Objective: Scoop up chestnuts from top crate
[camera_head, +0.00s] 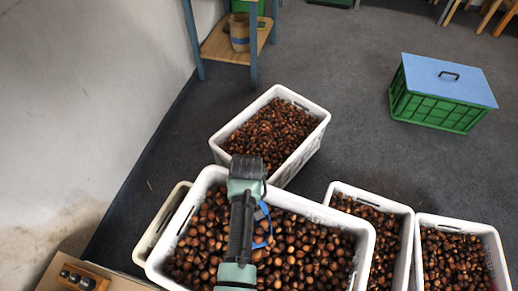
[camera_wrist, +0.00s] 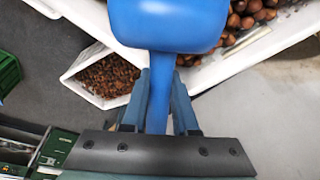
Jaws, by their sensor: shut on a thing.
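The top crate (camera_head: 336,218) is white and full of large brown chestnuts (camera_head: 290,258). It stands in front of my body in the head view. My arm reaches over it, and in that view my gripper is mostly hidden behind the arm. A bit of blue scoop (camera_head: 264,222) shows beside the arm, over the chestnuts. In the wrist view my gripper (camera_wrist: 160,90) is shut on the handle of the blue scoop (camera_wrist: 168,22). The underside or back of the scoop faces the camera, so I cannot tell whether it holds chestnuts.
Other white crates with chestnuts stand behind (camera_head: 308,148) and to the right (camera_head: 406,240) of the top crate. A green crate with a blue lid (camera_head: 450,78) stands on the floor at the right. A wall (camera_head: 80,110) bounds the left. Grey floor between is clear.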

